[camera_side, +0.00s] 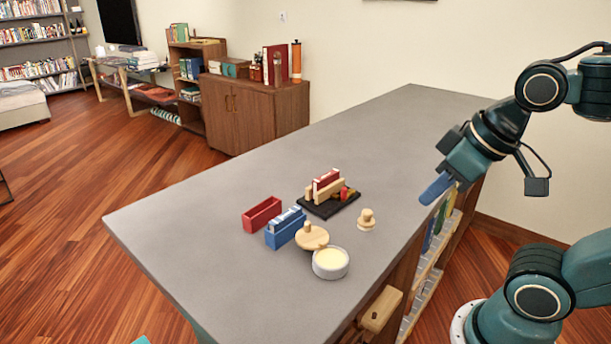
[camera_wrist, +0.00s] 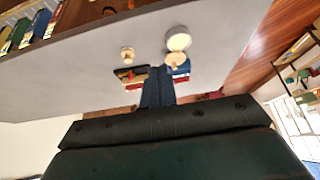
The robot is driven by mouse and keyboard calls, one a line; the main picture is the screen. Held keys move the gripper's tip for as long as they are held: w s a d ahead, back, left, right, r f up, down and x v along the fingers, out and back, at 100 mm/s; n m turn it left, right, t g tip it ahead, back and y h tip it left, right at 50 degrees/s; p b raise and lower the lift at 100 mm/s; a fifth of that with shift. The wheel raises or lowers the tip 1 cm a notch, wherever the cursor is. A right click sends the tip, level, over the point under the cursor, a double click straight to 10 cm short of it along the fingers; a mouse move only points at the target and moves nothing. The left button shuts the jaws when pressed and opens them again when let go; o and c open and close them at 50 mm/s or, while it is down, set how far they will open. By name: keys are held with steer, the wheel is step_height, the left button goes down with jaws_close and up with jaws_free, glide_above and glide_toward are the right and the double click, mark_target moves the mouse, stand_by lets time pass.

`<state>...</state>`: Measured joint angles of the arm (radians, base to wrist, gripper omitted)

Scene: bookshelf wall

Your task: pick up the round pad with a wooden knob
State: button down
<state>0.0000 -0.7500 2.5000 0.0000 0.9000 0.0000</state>
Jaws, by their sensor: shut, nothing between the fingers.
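A small wooden knob on a round pale pad (camera_side: 366,219) stands upright on the grey counter, right of the black stand. It also shows in the wrist view (camera_wrist: 127,55), left of my fingers. A wider wooden disc with a knob (camera_side: 312,237) sits by the blue box, next to a round white tin with cream-coloured contents (camera_side: 331,263). In the wrist view the disc (camera_wrist: 176,60) and tin (camera_wrist: 179,41) are right of the small knob. My gripper (camera_side: 436,188) is shut and empty, above the counter's right side, apart from everything. Its blue fingers (camera_wrist: 158,88) are together.
A black stand (camera_side: 328,205) holds red and wooden pieces behind the small knob. A blue box with cards (camera_side: 285,229) and a red box (camera_side: 262,214) stand left of it. The counter (camera_side: 390,120) is clear at the back and far left. Shelves with books are below its right edge.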

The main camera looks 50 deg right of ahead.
steer(key=c, duration=0.8)
jaws_free()
steer(key=shift+c, duration=0.2)
steer(key=m+g, duration=0.6)
steer(key=m, duration=0.3)
glide_above(367, 211)
step_height(367, 211, down, 5)
steer(key=shift+f, duration=4.3)
